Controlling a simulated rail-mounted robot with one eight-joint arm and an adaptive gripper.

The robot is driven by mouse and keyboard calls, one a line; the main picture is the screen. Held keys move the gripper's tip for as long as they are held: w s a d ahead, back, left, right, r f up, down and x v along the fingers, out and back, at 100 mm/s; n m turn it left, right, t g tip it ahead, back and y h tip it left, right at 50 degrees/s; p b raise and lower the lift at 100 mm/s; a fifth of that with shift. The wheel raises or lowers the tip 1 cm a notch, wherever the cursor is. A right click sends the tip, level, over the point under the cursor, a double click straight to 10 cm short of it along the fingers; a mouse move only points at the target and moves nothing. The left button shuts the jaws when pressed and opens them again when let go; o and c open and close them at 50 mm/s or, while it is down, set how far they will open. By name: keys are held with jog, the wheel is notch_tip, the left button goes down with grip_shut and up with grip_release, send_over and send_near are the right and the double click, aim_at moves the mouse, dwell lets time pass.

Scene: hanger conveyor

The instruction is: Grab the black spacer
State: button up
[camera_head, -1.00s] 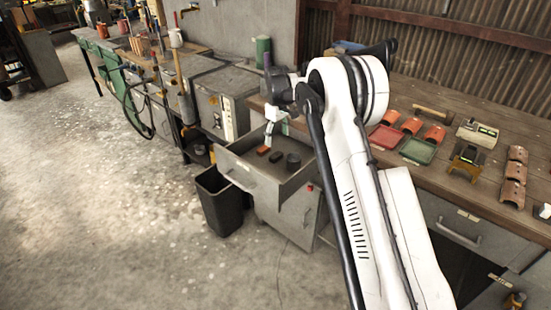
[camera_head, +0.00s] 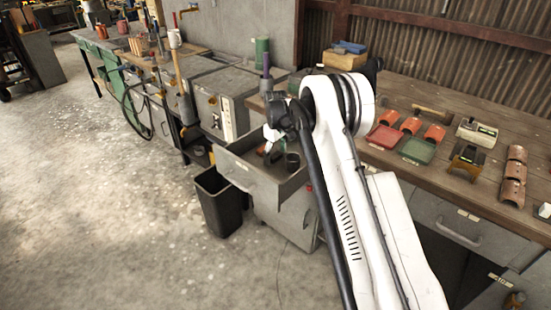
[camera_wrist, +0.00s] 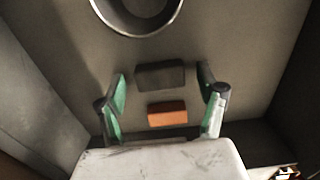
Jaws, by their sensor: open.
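The black spacer (camera_wrist: 160,76) is a dark rectangular block lying on the drawer floor in the wrist view. My gripper (camera_wrist: 162,80) is open above it, with one green-padded finger to each side of the block in the picture. No finger visibly touches it. In the head view my gripper (camera_head: 270,150) is down at the open drawer (camera_head: 247,178), and the spacer cannot be made out there.
An orange block (camera_wrist: 167,113) lies close beside the spacer, also between the fingers in the picture. A round dark metal cup (camera_wrist: 138,16) stands in the drawer; it also shows in the head view (camera_head: 293,161). Drawer walls enclose the space.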

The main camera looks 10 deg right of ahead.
jog(key=c, duration=1.2)
jog(key=shift+c, duration=0.2)
